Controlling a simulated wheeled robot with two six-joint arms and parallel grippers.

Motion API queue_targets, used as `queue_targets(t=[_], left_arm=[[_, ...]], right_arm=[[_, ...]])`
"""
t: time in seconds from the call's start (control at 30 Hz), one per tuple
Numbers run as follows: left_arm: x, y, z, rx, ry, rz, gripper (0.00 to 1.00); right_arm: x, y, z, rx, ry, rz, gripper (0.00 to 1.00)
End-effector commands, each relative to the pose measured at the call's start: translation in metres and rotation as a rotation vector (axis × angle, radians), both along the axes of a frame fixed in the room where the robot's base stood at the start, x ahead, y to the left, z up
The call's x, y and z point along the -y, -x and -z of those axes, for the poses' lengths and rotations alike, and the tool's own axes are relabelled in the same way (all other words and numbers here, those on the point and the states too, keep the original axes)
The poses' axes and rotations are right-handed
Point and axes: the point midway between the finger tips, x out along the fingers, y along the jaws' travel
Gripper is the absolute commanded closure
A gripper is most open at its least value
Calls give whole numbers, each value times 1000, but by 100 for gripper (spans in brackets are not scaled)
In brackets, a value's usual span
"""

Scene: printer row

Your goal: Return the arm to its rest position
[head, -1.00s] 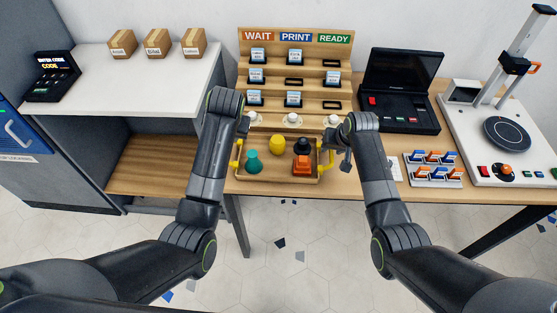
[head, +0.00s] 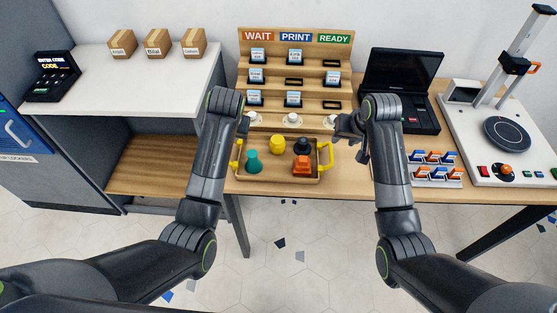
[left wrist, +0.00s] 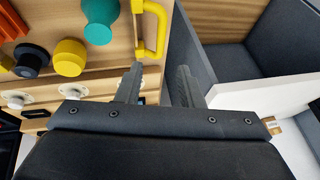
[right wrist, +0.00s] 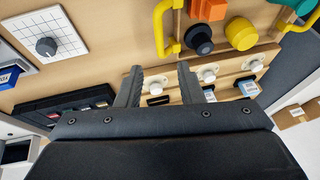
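My right gripper (head: 358,150) hangs over the table just right of the tray's right yellow handle (head: 326,156), apart from it. In the right wrist view its fingers (right wrist: 158,78) are spread with nothing between them. My left gripper (head: 241,132) is at the tray's left side, partly hidden by its own arm. In the left wrist view its fingers (left wrist: 157,78) are apart and empty, near the left yellow handle (left wrist: 153,32) but not around it. The wooden tray (head: 280,180) holds a teal, a yellow, a black and an orange piece.
A stepped WAIT/PRINT/READY rack (head: 312,62) with white knobs stands behind the tray. A black case (head: 400,80), a clip holder (head: 433,170) and a white machine with a post (head: 480,165) stand to the right. A white counter (head: 140,85) is at left.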

Motion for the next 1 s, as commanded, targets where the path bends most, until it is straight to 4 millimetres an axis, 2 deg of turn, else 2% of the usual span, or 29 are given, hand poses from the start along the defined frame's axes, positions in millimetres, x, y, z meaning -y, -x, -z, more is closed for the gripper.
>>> queue_targets(t=[0.33,0.47,0.57,0.73,0.9,1.0], left_arm=[[-1,1,1,-1,0,-1,66],[-11,15,14,-6,9,-14,66],[-29,41,33,-13,24,-35,66],[-65,106,67,-23,50,-74,66],[-95,178,85,-30,64,-101,66],[-108,222,88,-34,67,-110,66]], right_arm=[[1,1,1,0,1,1,66],[11,14,13,-5,8,10,66],[28,40,33,-9,24,26,66],[65,105,66,-16,71,57,66],[98,177,84,-24,129,78,66],[114,220,88,-32,167,86,66]])
